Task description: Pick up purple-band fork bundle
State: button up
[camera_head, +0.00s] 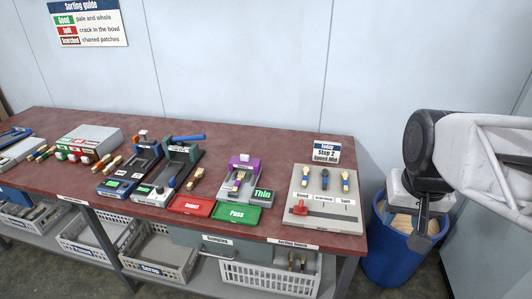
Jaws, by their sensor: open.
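I cannot make out for sure which bundle has a purple band. A small wooden bundle (196,178) lies on the dark red table between the tool with the green frame and the purple-topped device; its band colour is too small to tell. Another small wooden piece (238,181) sits in the purple-topped device (246,164). Several wooden pieces with coloured bands lie at the left by the grey block. My gripper (421,220) hangs at the right, off the table, in front of or above the blue bin. It is open and appears empty, with one finger clearly seen.
A red tray (192,206) and a green tray (237,214) lie at the front edge. The blue bin (384,264) stands on the floor. White crates (270,277) sit below the table.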

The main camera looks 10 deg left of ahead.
jog(key=w+a, duration=0.4)
jog(key=w, duration=0.3)
jog(key=w+a, duration=0.4)
jog(key=w, duration=0.3)
jog(key=g, duration=0.2)
send_over(238, 180)
jog(key=f, duration=2.3)
jog(key=shift+s+d, duration=0.15)
jog(key=shift+d, duration=0.15)
jog(key=shift+a+f, duration=0.25)
jog(key=shift+f, duration=1.3)
jog(key=shift+f, duration=0.1)
